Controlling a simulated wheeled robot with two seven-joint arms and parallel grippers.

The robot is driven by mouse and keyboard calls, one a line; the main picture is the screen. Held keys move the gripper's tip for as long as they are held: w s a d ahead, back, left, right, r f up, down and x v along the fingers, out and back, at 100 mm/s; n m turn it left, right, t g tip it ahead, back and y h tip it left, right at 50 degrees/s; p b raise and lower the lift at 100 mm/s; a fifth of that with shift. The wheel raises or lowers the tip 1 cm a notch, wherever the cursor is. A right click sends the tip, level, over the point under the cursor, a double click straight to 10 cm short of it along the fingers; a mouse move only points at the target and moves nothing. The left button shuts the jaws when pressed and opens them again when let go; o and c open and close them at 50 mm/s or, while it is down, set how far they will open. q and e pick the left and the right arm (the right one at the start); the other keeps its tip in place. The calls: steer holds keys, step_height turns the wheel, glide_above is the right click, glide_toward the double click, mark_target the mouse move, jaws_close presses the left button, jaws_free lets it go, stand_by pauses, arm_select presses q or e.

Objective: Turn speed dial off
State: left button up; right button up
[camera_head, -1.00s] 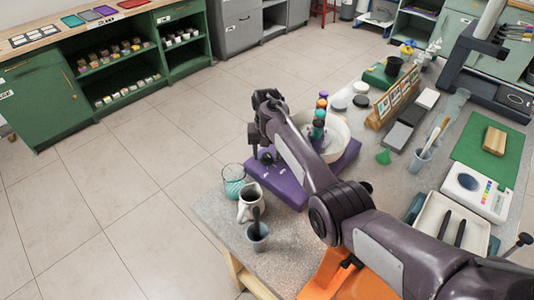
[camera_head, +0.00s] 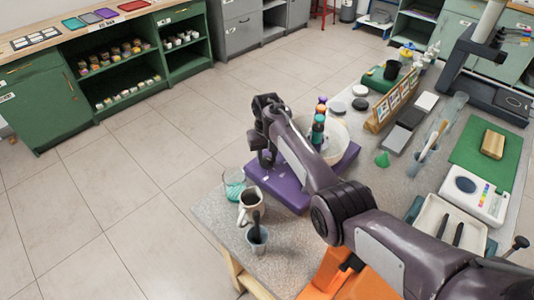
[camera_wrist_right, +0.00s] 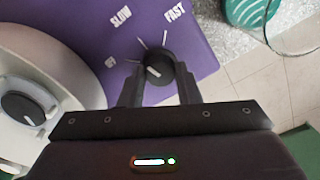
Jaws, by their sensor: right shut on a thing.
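The purple machine (camera_head: 280,185) stands near the table's left edge, with a white round bowl (camera_head: 337,135) on it. In the right wrist view its purple panel (camera_wrist_right: 190,50) carries the printed words SLOW and FAST, plus a smaller mark, apparently OFF, at the left. The black speed dial (camera_wrist_right: 156,68) sits on the panel with tick lines around it. A short white line on its face shows, but its exact setting is hard to tell. My right gripper (camera_wrist_right: 158,82) is shut on the dial, one finger on each side; it also shows over the panel in the head view (camera_head: 266,163). My left gripper is not in view.
A glass with teal contents (camera_head: 234,184), a white jug (camera_head: 250,206) and a grey cup (camera_head: 257,238) stand close by on the grey table. Small bottles (camera_head: 318,130) show behind my right forearm. Beyond the table's left edge is open tiled floor.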

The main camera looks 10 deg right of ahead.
mark_target(267, 159)
steer(key=n, duration=0.3)
steer(key=shift+p, duration=0.4)
steer(key=shift+n, duration=1.5)
steer(key=o, duration=1)
step_height(267, 159, up, 8)
steer(key=p, duration=0.8)
steer(key=shift+f, duration=0.1)
